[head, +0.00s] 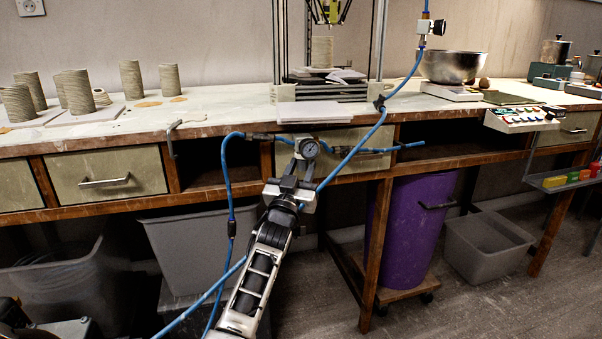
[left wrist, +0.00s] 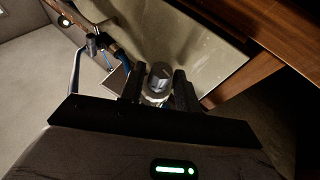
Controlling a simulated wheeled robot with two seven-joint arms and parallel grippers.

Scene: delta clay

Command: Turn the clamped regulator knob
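The regulator, with its round dial gauge (head: 309,148), hangs at the bench's front edge, in the blue air line. Its knob is hidden behind my gripper in the head view. In the left wrist view the knob (left wrist: 159,77) is a grey cylinder with a dark end, above a pale collar. My left gripper (head: 300,170) reaches up to the regulator from below. In the left wrist view its two dark fingers (left wrist: 158,88) stand on either side of the knob, with narrow gaps showing. I cannot tell if either finger touches it. My right gripper is not in view.
Blue hoses (head: 228,190) loop beside my left arm and past the regulator. A metal clamp (head: 173,137) sits on the bench edge to the left. A drawer (head: 110,180), a grey bin (head: 190,245) and a purple barrel (head: 412,230) are nearby. A delta frame stands above the regulator.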

